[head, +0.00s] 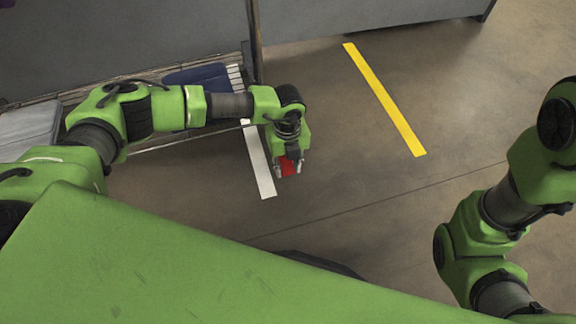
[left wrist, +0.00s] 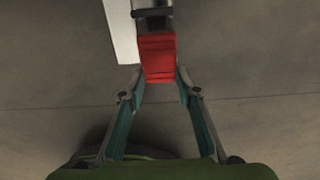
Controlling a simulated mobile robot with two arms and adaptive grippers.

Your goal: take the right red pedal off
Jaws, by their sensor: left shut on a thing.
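The red pedal (head: 288,166) is a small red block, low over the floor in the head view. It also shows in the left wrist view (left wrist: 158,57), where a grey and dark part (left wrist: 152,14) adjoins its far end. My left gripper (head: 288,171) points down and is shut on the pedal, with one fingertip at each side, as the left wrist view (left wrist: 160,77) also shows. The gripper hides part of the pedal in the head view, so I cannot tell there what it joins. My right gripper is out of view; only its arm shows at right.
A white strip (head: 258,160) lies just left of the left gripper. A yellow strip (head: 385,98) marks the floor to the right. A grey panel with a rack or shelf (head: 150,85) and a dark blue item (head: 198,77) stands behind my left arm. The middle floor is clear.

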